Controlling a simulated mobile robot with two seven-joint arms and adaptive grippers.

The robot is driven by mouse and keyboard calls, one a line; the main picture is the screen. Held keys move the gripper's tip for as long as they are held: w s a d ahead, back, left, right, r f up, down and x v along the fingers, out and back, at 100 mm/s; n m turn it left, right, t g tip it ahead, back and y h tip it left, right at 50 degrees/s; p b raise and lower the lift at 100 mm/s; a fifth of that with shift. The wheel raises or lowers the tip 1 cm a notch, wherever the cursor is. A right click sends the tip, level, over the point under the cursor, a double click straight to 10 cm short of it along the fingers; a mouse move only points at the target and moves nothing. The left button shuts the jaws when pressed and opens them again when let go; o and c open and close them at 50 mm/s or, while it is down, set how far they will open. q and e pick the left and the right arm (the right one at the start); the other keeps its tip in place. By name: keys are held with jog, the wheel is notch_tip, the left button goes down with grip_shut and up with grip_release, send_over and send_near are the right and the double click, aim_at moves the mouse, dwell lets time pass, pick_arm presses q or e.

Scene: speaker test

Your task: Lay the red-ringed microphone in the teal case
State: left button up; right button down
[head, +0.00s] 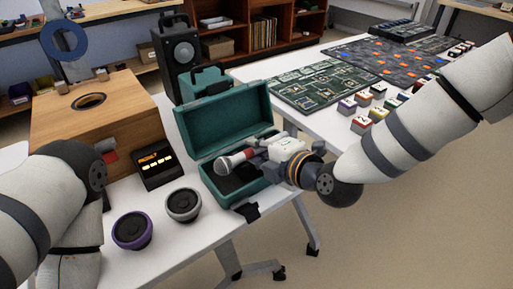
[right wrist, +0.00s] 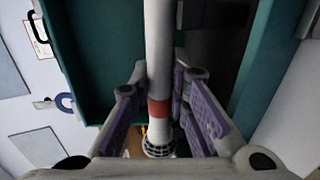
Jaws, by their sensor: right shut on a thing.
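The red-ringed microphone (head: 235,160) has a pale handle, a red ring and a mesh head. My right gripper (head: 270,151) is shut on it and holds it over the open teal case (head: 268,181), its head pointing left. In the right wrist view the microphone (right wrist: 158,60) runs between the purple-padded fingers (right wrist: 160,118), with the red ring near them. The case lid stands raised at the back, and the dark interior is partly hidden by the microphone and gripper. Whether the microphone touches the case lining I cannot tell. My left gripper is out of view.
A purple-rimmed round speaker (head: 132,231) and a grey-rimmed one (head: 183,205) stand left of the case. A small black display unit (head: 158,168) and a wooden box (head: 75,110) are farther left. A dark speaker cabinet (head: 182,55) stands behind. The table's right edge is close to the case.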

jog(key=shift+f, duration=0.2)
dwell(0.6)
jog(key=c, duration=1.5)
grip_release()
jog(key=shift+o, duration=0.2)
jog(key=shift+s, duration=0.1)
jog(key=shift+f, duration=0.15)
